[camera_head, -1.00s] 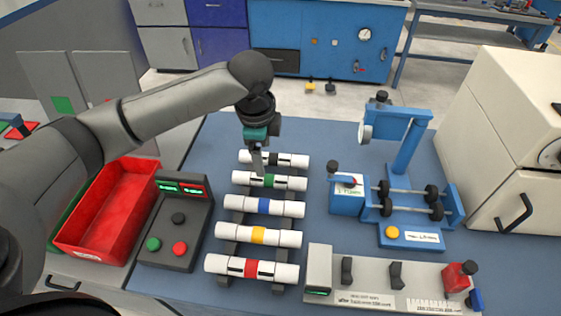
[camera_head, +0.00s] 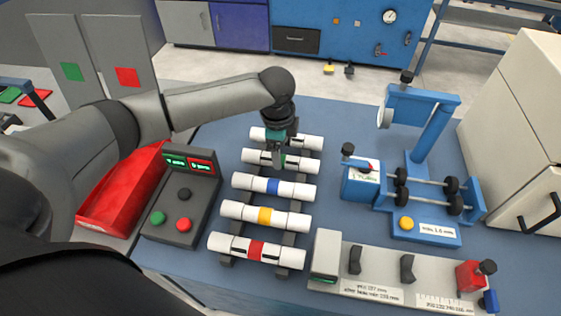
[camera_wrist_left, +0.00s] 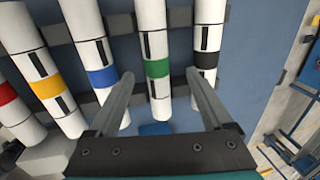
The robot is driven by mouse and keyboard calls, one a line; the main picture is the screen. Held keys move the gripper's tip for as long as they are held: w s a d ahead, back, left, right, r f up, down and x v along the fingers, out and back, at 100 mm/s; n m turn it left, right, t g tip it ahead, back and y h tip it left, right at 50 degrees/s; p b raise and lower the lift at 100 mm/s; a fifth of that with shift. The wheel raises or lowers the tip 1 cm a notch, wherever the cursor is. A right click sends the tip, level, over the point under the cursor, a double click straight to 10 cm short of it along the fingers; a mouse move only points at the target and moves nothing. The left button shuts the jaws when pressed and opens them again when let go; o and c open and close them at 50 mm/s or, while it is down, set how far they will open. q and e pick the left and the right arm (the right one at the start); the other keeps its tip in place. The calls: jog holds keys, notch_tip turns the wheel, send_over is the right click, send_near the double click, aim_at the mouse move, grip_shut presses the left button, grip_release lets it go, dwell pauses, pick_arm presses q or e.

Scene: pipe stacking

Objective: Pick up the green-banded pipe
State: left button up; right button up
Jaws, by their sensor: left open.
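The green-banded pipe (camera_head: 307,165) is a white tube with a green band and black marks. It lies on a dark rack (camera_head: 229,228), between the black-banded pipe (camera_head: 310,144) and the blue-banded pipe (camera_head: 294,190). My left gripper (camera_head: 280,157) is over its middle and partly hides the band. In the left wrist view the green-banded pipe (camera_wrist_left: 155,50) runs between the two spread fingers of the left gripper (camera_wrist_left: 160,74), with a gap on each side. The gripper is open and empty. My right gripper is not in view.
The yellow-banded pipe (camera_head: 290,219) and red-banded pipe (camera_head: 288,258) lie nearer on the rack. A red bin (camera_head: 125,190) and button box (camera_head: 180,200) stand left. A blue fixture (camera_head: 425,180) stands right, and a grey gauge block (camera_head: 385,272) at front right.

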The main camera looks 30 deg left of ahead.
pick_arm(q)
notch_tip(320, 180, down, 4)
jog(key=shift+w+f+b, duration=0.15)
jog(key=shift+b, duration=0.35)
jog(key=shift+c, duration=0.3)
grip_shut()
